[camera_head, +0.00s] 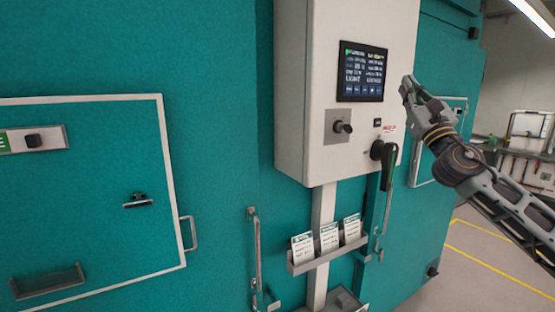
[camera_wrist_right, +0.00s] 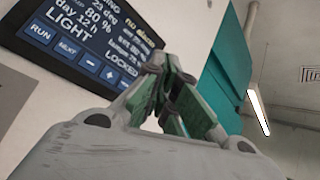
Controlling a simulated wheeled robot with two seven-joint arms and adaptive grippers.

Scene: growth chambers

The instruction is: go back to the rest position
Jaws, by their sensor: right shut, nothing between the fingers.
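My right gripper (camera_head: 408,88) is raised just right of the control box's screen (camera_head: 362,72), with its arm coming in from the right. Its fingers are shut and hold nothing; they also show shut in the right wrist view (camera_wrist_right: 160,85). In that view the screen (camera_wrist_right: 80,35) lies behind and left of the fingers, reading "LIGHT" and "LOCKED" above a row of blue buttons. I cannot make out any contact with the box. My left gripper is not in view.
The white control box (camera_head: 300,90) carries a knob (camera_head: 342,127) and a black lever handle (camera_head: 386,160). A card rack (camera_head: 325,255) hangs below. Teal chamber doors (camera_head: 90,190) with handles stand left. Open floor with yellow lines (camera_head: 490,265) lies right.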

